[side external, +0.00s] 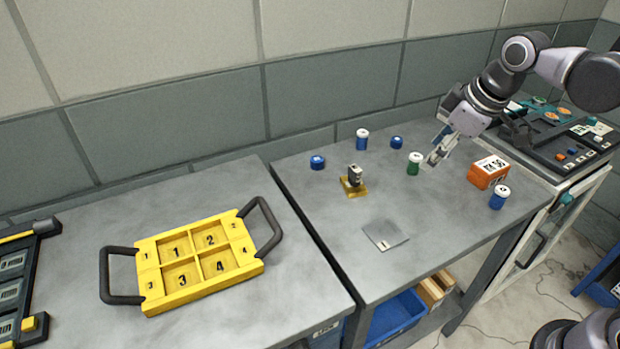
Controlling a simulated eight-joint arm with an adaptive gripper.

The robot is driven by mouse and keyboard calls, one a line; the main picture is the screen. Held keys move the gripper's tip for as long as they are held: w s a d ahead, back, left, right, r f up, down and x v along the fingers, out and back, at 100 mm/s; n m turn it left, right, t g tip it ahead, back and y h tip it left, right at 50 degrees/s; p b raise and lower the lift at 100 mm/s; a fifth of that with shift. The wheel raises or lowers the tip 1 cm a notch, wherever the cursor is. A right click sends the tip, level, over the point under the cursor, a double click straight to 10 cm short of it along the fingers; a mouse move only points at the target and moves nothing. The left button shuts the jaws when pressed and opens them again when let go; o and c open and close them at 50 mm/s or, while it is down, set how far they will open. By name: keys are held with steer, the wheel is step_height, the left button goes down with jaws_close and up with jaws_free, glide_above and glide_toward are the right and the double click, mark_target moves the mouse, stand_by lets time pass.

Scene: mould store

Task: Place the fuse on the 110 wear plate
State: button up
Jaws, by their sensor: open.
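A flat grey plate (385,235) with a small white label lies on the right bench; its number is too small to read. A brass-coloured plate (353,189) lies behind and left of it, with a small dark and silver block (354,174) upright on it. I cannot tell for certain which object is the fuse. White-topped cylinders stand nearby: one green (414,164), one blue (362,140) and another blue (499,197). My gripper (434,160) is open, low over the bench just right of the green cylinder, with nothing visible between its fingers.
Two short blue pieces (317,162) (396,142) sit toward the back. An orange labelled box (488,171) stands at right. A yellow numbered tray (199,253) with black handles lies on the left bench. The bench around the grey plate is clear. A wall runs behind.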

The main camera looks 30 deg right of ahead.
steer(key=s+d+f+m+t, duration=0.1)
steer(key=s+f+m+t, duration=0.1)
steer(key=s+f+m, duration=0.4)
steer(key=s, duration=0.2)
steer(key=shift+s+d, duration=0.3)
